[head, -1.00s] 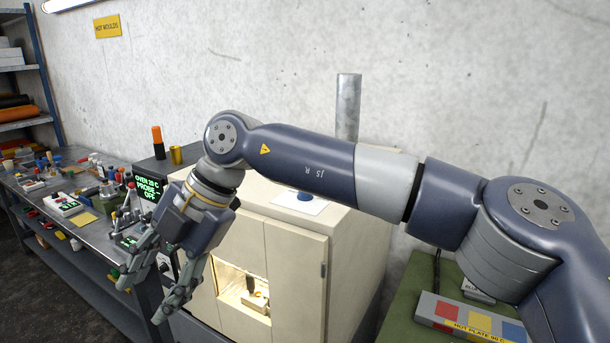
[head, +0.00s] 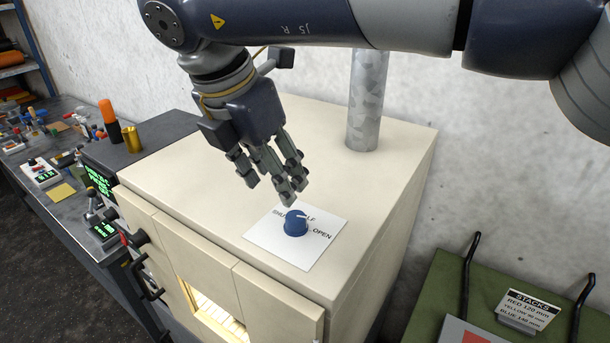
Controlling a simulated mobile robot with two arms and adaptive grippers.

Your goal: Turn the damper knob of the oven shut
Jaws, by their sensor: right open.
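The blue damper knob (head: 296,226) sits on a white label plate (head: 283,249) on top of the cream oven (head: 399,202). The SHUT label at the left is also partly hidden. The knob's white mark points towards HALF. My right gripper (head: 278,196) is open, fingers pointing down, just behind and above the knob. Its fingertips overlap the plate's back edge in the picture; I see no grip on the knob. My left gripper is out of view.
A metal flue pipe (head: 364,100) rises from the oven's back. An orange-topped cylinder (head: 110,122) and a brass cup (head: 132,139) stand on the dark box at the left. A green surface (head: 432,304) with black handles lies at the right. The oven top around the plate is clear.

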